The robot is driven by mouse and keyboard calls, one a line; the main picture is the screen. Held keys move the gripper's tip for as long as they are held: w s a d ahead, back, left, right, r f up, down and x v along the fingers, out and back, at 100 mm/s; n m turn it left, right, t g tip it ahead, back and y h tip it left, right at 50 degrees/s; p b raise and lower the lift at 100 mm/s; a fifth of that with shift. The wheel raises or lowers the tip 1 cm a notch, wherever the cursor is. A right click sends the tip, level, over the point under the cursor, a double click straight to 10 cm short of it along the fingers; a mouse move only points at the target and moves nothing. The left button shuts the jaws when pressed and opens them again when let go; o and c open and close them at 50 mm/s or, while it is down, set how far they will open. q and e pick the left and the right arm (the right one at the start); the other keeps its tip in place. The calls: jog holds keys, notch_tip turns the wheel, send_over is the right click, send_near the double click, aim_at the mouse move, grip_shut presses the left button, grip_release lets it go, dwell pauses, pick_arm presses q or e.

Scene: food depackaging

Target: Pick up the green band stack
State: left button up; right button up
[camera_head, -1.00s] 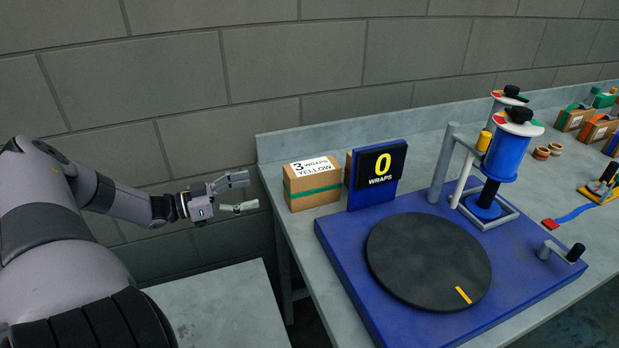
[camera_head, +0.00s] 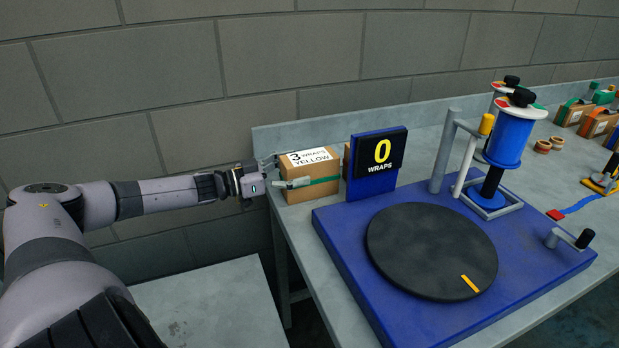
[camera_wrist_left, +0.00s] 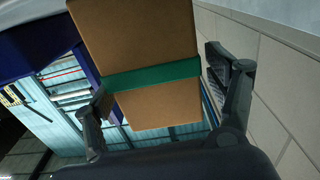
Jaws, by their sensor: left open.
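The green band stack is a brown cardboard box (camera_head: 309,190) with a green band around its middle and a white label reading "3 WRAPS YELLOW". My right gripper is not in view.
A blue wrapping station with a black turntable (camera_head: 430,250) fills the bench to the right. A counter sign (camera_head: 379,160) reading "0 WRAPS" stands close beside the box, with part of another box behind. A blue film roll (camera_head: 507,137) stands farther right. The wall is behind.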

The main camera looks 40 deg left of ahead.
aim_at(322, 164)
pick_arm(q)
jog(key=shift+x, duration=1.3)
jog(key=shift+c, duration=0.5)
jog(key=shift+r, duration=0.15)
jog(key=c, duration=1.4)
